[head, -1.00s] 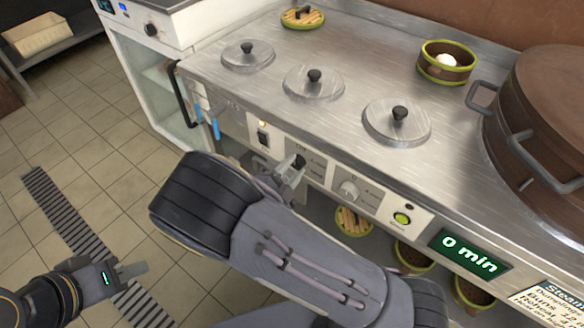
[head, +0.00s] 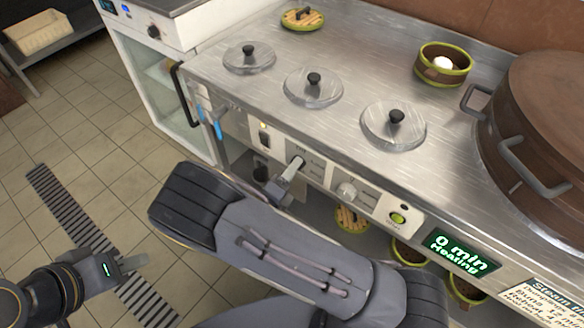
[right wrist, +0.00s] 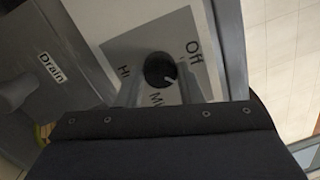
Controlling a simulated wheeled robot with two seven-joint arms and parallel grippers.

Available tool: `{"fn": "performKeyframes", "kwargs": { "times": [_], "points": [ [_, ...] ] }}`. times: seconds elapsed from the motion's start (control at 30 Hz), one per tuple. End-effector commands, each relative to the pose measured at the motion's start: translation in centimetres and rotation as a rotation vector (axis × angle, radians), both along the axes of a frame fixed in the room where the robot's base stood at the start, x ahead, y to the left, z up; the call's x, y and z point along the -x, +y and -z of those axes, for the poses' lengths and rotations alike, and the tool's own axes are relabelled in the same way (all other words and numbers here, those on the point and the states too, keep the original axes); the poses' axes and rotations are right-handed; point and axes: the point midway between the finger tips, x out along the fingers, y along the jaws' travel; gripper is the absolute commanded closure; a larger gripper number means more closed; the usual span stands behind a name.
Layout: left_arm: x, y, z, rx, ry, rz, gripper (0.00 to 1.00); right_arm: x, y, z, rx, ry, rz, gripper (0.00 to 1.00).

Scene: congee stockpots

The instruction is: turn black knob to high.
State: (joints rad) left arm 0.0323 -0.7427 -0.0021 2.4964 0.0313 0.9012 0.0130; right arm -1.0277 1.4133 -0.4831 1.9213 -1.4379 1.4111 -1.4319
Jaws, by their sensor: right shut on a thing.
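The black knob (right wrist: 160,70) sits on a pale plate (right wrist: 125,50) lettered Off, Hi and a partly hidden M label. Its white mark points down and right in the right wrist view, between Off and the M label. My right gripper (right wrist: 160,88) is shut on the knob, one finger on each side. In the head view my right gripper (head: 297,164) reaches the front panel, and its fingers largely hide the knob. My left gripper (head: 138,264) hangs over the floor at the lower left, away from the panel; its finger gap is unclear.
A grey dial (head: 347,191) and a lit green button (head: 397,218) lie right of the knob. The display (head: 462,252) reads "0 min Heating". Lidded wells (head: 313,88) and a large brown steamer (head: 545,120) are on the counter. Baskets (head: 351,218) sit below.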

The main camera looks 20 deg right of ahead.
Motion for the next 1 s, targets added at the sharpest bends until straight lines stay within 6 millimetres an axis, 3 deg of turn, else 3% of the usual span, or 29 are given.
{"fn": "performKeyframes", "kwargs": {
  "times": [1.0],
  "points": [
    [0.0, 0.0, 1.0, 0.000, 0.000, 0.000, 0.67, -0.1, 0.2, 0.2, -0.596, -0.760, 0.002, 0.90]
  ]
}}
